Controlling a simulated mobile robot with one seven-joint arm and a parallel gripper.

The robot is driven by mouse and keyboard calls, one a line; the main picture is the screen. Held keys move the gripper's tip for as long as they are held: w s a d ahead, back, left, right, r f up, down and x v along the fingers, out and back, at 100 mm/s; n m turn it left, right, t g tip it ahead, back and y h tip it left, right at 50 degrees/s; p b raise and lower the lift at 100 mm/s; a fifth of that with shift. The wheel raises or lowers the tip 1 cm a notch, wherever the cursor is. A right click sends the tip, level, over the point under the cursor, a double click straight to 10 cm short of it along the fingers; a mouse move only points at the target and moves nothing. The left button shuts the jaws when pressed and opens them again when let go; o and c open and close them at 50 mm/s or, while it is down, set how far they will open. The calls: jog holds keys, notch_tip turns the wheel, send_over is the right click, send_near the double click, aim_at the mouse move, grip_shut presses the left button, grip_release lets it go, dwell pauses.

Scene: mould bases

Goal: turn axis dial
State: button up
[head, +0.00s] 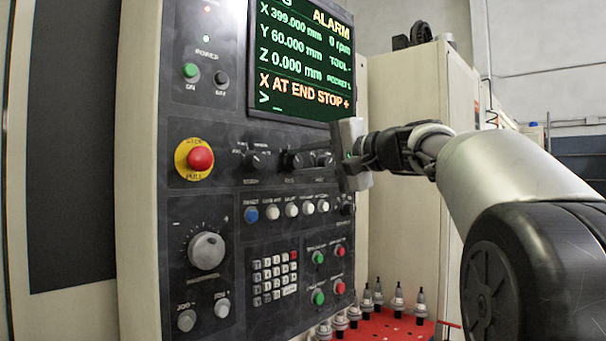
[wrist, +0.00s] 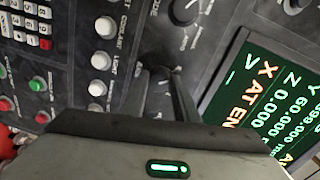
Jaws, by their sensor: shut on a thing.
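My gripper (head: 291,160) reaches in from the right to the dark control panel (head: 232,300). Its dark fingers are shut on the axis dial (wrist: 161,72), in the row just below the screen. The wrist view shows a finger on each side of this small black dial. The fingers hide most of the dial, so I cannot tell where its pointer stands. The screen (head: 301,60) reads ALARM, X 399.000, Y 60.000, Z 0.000 and "X AT END STOP +".
The mode dial (head: 258,160) is just left of the held dial. A red emergency stop (head: 200,158) is farther left. A row of round buttons (head: 292,210) runs below. A large grey handwheel (head: 206,252) is lower left. Tool holders stand on a red surface (head: 390,330).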

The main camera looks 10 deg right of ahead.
jog(key=shift+f+n+b, duration=0.15)
jog(key=shift+n+b, duration=0.25)
jog(key=shift+n, duration=0.2)
jog(key=o, duration=1.1)
jog(key=shift+c, duration=0.2)
jog(key=v, duration=1.7)
jog(key=shift+s+r, duration=0.2)
jog(key=shift+s, duration=0.1)
